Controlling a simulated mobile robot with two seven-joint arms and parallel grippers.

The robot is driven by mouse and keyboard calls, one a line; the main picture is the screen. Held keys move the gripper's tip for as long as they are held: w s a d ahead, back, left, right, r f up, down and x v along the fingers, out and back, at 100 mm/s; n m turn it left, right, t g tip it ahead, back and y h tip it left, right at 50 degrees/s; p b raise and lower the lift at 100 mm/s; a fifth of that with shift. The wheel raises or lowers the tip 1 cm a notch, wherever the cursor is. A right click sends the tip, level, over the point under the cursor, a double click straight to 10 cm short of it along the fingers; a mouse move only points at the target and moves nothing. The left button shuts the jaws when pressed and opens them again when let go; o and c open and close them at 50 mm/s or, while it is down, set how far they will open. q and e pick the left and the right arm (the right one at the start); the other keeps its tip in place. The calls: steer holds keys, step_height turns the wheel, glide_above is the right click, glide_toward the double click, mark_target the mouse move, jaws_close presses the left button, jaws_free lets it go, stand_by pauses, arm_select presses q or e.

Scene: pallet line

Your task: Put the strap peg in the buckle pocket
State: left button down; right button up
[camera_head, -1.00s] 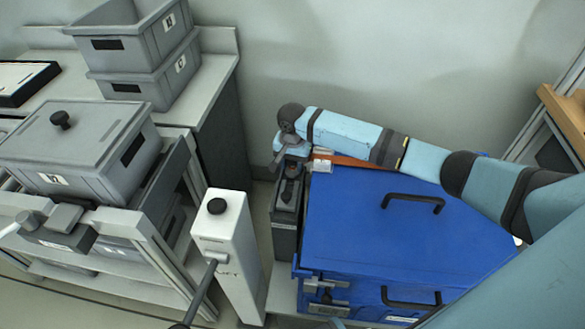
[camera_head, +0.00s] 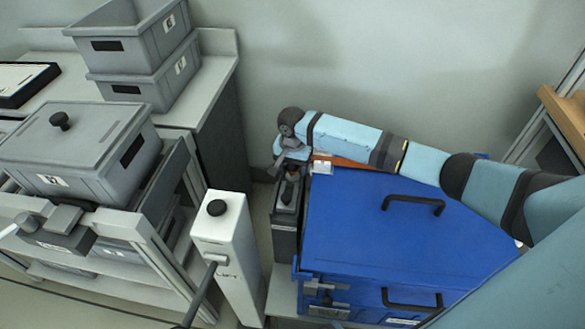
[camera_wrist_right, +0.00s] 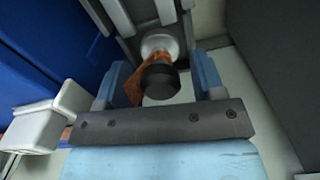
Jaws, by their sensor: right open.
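The strap peg (camera_wrist_right: 160,82) has a black round head above a pale flange, with orange strap webbing (camera_wrist_right: 132,88) beside it, in the right wrist view. My right gripper (camera_wrist_right: 160,84) is open, its two light blue fingers on either side of the peg's head with visible gaps. The peg stands at a grey slotted fixture, perhaps the buckle pocket (camera_wrist_right: 120,14); how deep it sits is hidden. In the head view my right gripper (camera_head: 286,160) is over the far end of a narrow grey housing (camera_head: 285,235) beside the blue crate. My left gripper is not in view.
The blue crate (camera_head: 380,230) with black handles fills the space right of the housing. A white block (camera_head: 322,168) sits on its far left corner. A white post (camera_head: 225,250) with a black knob stands at left. Grey bins (camera_head: 100,145) rest on benches further left.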

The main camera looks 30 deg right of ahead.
step_height(320, 180, up, 11)
steer(key=p, duration=0.2)
steer(key=shift+r, duration=0.15)
stand_by(0.4)
